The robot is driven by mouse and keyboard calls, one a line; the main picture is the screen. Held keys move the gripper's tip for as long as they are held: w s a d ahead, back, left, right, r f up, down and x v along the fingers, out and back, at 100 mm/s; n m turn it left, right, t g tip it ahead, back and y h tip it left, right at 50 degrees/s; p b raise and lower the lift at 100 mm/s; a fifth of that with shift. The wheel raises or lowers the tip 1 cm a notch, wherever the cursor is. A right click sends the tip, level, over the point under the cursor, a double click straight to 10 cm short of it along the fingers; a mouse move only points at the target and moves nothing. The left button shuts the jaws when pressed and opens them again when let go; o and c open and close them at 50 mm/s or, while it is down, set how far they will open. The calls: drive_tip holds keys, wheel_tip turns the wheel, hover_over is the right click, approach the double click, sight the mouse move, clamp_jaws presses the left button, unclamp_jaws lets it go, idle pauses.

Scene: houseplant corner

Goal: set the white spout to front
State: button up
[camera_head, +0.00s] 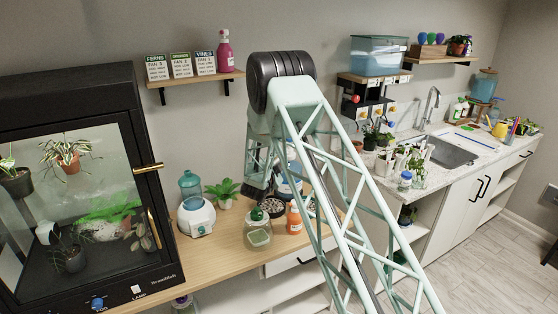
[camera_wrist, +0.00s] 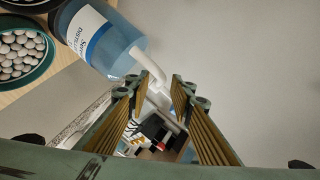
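The white spout (camera_wrist: 148,62) sticks out from the top of a blue bottle (camera_wrist: 112,52) with a white label in the wrist view. It points down and right in that picture, its end close to the gap between my fingertips. My gripper (camera_wrist: 157,82) is open, with a clear gap between its fingers; I cannot tell whether either finger touches the spout. In the head view my gripper (camera_head: 257,180) hangs over the wooden counter. The blue bottle (camera_head: 290,186) is partly behind my arm there, and the spout cannot be made out.
A dish of pale pebbles (camera_wrist: 22,55) lies beside the bottle. A glass plant cabinet (camera_head: 85,190) stands at left.

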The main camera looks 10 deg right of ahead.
drive_tip(key=shift+x, duration=1.65)
clamp_jaws()
